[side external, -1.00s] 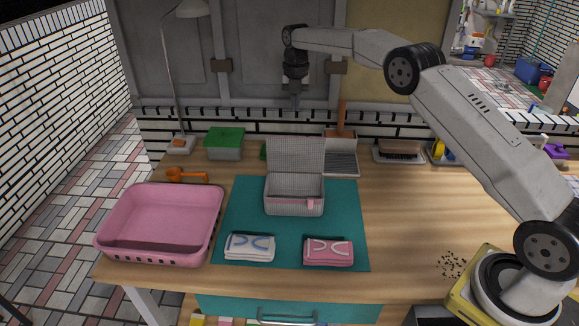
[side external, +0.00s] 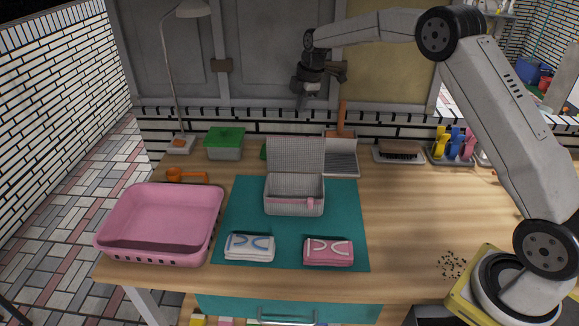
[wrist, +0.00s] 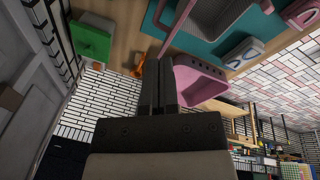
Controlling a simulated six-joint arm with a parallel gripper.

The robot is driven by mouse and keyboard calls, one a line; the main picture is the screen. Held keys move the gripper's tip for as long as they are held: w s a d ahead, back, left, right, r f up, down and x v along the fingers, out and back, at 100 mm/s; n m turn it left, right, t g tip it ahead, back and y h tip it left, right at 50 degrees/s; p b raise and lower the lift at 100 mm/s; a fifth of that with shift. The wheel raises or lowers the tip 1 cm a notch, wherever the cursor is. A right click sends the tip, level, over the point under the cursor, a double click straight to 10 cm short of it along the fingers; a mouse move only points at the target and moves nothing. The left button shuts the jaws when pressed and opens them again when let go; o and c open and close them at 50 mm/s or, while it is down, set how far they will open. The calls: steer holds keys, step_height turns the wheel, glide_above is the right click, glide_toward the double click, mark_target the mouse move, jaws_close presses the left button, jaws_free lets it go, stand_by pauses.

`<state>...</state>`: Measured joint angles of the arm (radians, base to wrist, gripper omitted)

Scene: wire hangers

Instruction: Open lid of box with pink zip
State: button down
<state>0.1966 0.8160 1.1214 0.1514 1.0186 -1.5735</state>
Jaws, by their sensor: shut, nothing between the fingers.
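The light grey woven box (side external: 294,196) with a pink zip (side external: 290,203) sits on the teal mat (side external: 340,225). Its lid (side external: 295,155) stands up at the back, so the box is open. The pink zip pull hangs at the front right. The box also shows at the top of the wrist view (wrist: 205,20), partly cut off. My gripper (side external: 302,102) is high above and behind the box, apart from it. In the wrist view its dark fingers (wrist: 168,70) are together with nothing held.
A pink basket (side external: 160,215) stands left of the mat. Folded blue-white (side external: 250,247) and pink (side external: 328,252) cloths lie in front of the box. A green-lidded container (side external: 224,143), a lamp (side external: 177,80) and a dustpan (side external: 341,155) line the back. The table's right side is mostly clear.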

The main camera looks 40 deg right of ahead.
steer(key=m, duration=0.2)
steer(key=s+m, duration=0.1)
steer(key=m, duration=0.1)
steer(key=s+m+t, duration=0.1)
steer(key=m, duration=0.1)
steer(key=shift+d, duration=0.2)
glide_above(296, 152)
steer(key=w+d, duration=0.2)
step_height(296, 152, down, 9)
steer(key=shift+f, duration=0.2)
steer(key=shift+w, duration=0.15)
stand_by(0.4)
steer(key=shift+w+d+f, duration=0.6)
steer(key=shift+w+d, duration=0.3)
steer(key=shift+s+a, duration=0.1)
